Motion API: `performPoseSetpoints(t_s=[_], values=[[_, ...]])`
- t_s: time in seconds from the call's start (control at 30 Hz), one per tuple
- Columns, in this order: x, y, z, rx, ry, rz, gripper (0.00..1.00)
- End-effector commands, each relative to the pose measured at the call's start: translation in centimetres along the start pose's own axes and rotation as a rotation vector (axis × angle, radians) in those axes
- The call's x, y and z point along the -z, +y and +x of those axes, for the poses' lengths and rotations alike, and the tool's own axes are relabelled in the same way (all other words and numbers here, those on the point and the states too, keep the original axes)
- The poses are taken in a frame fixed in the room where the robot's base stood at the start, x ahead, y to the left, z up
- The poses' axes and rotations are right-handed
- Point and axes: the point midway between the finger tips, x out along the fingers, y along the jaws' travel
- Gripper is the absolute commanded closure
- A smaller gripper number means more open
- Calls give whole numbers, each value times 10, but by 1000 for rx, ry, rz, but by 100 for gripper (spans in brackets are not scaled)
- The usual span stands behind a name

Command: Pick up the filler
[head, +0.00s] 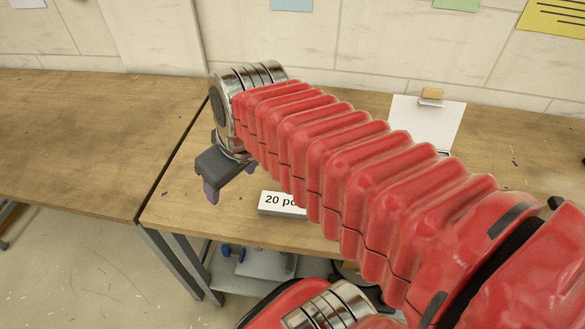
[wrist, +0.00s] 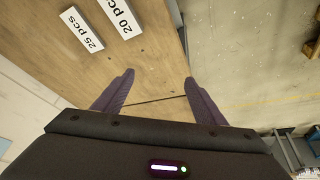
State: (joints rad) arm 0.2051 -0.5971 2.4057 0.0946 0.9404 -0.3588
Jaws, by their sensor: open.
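A white block marked "20 pcs" (head: 272,202) lies on the wooden table, partly hidden by my red arm in the head view. It also shows at the top of the wrist view (wrist: 120,16), beside a white block marked "25 pcs" (wrist: 81,31). Nothing is marked as the filler, so I cannot tell which thing it is. My gripper (head: 230,184) is above the table's left part, left of the "20 pcs" block and apart from it. In the wrist view its two fingers (wrist: 159,78) are spread with nothing between them.
A second wooden table (head: 80,135) adjoins on the left, with a narrow seam between. A white panel (head: 428,120) with a small wooden piece (head: 432,94) stands at the back right. A tiled wall (head: 370,45) is behind. My arm hides much of the right table.

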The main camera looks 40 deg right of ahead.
Motion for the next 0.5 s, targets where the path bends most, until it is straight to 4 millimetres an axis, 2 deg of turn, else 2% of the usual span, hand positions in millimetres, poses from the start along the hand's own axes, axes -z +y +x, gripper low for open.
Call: performPoseSetpoints(t_s=[0.03,0.27,0.5], values=[[3,12,4,4,-22,-11,31],[14,65,18,52,-84,-122,31],[14,128,35,122,-103,-230,31]])
